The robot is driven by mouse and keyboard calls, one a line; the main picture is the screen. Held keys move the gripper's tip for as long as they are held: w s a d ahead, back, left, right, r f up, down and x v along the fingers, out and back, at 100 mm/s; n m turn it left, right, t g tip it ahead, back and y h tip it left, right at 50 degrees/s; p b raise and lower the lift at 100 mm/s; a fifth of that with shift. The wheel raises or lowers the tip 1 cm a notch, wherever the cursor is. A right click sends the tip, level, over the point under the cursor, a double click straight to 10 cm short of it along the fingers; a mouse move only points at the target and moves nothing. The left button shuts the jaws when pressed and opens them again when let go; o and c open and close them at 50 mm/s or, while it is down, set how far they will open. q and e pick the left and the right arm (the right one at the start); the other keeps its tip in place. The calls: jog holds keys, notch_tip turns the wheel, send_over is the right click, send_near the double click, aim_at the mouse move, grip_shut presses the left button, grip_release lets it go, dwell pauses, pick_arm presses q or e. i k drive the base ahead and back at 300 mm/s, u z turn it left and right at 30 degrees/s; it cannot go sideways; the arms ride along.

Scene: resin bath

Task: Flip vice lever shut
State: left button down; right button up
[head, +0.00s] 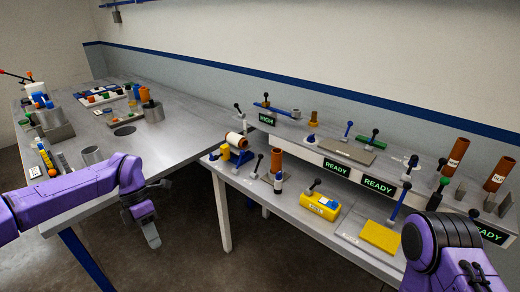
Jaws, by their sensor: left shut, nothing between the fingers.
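My left gripper (153,240) hangs below my purple left arm, in front of the left table's edge, over the floor. Its fingers are together and empty, touching nothing. Several black-knobbed levers stand on the right bench, among them one by a copper tube (277,160), one on a yellow box (320,204) and a tall blue one (401,201). A grey block (54,127) with a dark top, perhaps a vice, sits on the left table. I cannot tell which lever belongs to the vice. My right arm shows at the lower right, its fingertips out of view.
The right bench has a raised shelf with green READY signs (337,167) and a yellow pad (381,237). Floor shows between them.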

aim_at(261, 157)
jog(key=u, duration=1.35)
jog(key=i, duration=2.65)
jog(key=z, duration=3.65)
jog(key=i, duration=0.55)
